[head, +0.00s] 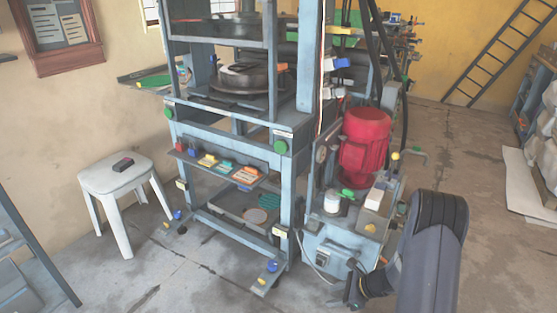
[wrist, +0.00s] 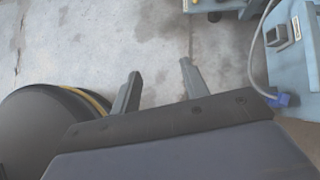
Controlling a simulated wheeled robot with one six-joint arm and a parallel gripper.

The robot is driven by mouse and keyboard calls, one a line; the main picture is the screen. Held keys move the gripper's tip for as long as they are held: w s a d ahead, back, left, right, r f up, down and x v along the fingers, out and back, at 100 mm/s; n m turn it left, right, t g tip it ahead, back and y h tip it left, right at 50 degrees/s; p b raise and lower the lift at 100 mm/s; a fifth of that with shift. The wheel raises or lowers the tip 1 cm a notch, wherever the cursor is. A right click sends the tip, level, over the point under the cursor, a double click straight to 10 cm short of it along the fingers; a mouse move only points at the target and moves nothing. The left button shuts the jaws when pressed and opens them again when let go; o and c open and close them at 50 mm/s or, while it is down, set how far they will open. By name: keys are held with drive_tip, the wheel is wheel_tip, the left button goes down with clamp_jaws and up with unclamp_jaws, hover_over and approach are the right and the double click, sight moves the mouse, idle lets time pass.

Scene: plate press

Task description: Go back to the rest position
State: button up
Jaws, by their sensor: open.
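My gripper (head: 355,289) is low at the right of centre in the head view, in front of the blue-grey base of the press's motor unit. In the wrist view my gripper (wrist: 160,84) shows its two fingers apart, with nothing between them but grey floor. It is open and empty. My dark arm comes in from the lower right of the head view. The plate press (head: 289,190) stands in the middle, a blue-grey frame with a round dark plate inside its upper part.
A white stool (head: 117,172) with a small dark object on it stands at the left. A red motor (head: 364,145) sits on the unit behind my gripper. A cable hangs beside the unit. A ladder (head: 500,55) leans at the back right. Floor at the front left is clear.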

drive_tip(key=shift+n+g+h, duration=0.3)
drive_tip(key=shift+n+g, duration=0.5)
drive_tip(key=shift+n, duration=0.1)
drive_tip(key=r, duration=0.1)
drive_tip(key=r+p, duration=0.1)
drive_tip(key=s+r+p, duration=0.1)
drive_tip(key=r, duration=0.1)
drive_tip(key=shift+a+r, duration=0.1)
drive_tip(key=shift+a, duration=0.3)
